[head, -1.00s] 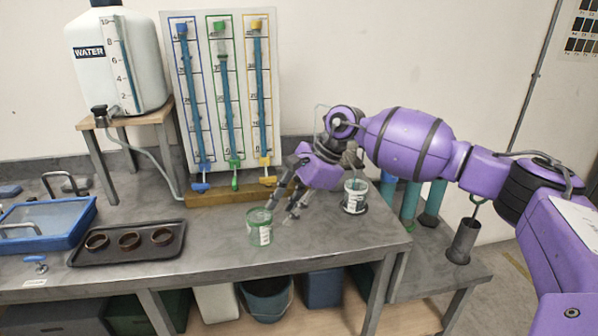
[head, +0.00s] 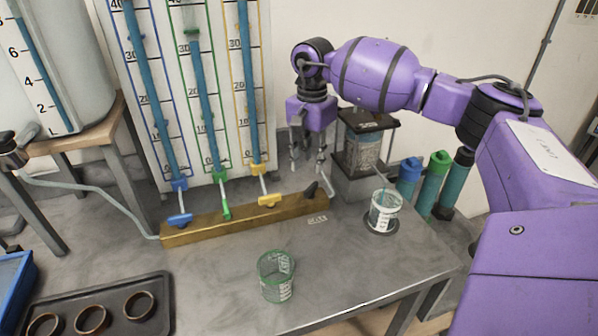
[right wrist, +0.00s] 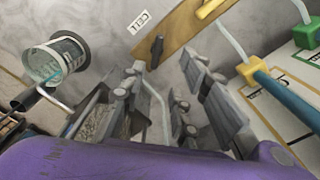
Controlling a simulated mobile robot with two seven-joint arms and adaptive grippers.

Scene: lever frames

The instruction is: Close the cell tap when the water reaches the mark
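The cell tap, a small black lever (head: 311,190), sits at the right end of the brass manifold (head: 235,220), by a CELL label. It also shows in the right wrist view (right wrist: 156,50). My right gripper (head: 307,165) is open and empty above and behind the lever, apart from it. In the right wrist view its fingers (right wrist: 166,75) are spread, with the lever just beyond the gap. A clear beaker (head: 385,210) with printed marks stands under the cell's spout; its water level is too small to read. My left gripper is out of view.
The gravel-filled cell (head: 363,150) stands close right of my gripper. Tall blue water tubes, including the green-tapped one (head: 205,100), rise behind the manifold. A green-rimmed beaker (head: 277,277) stands in front. A black tray (head: 100,312) holds rings.

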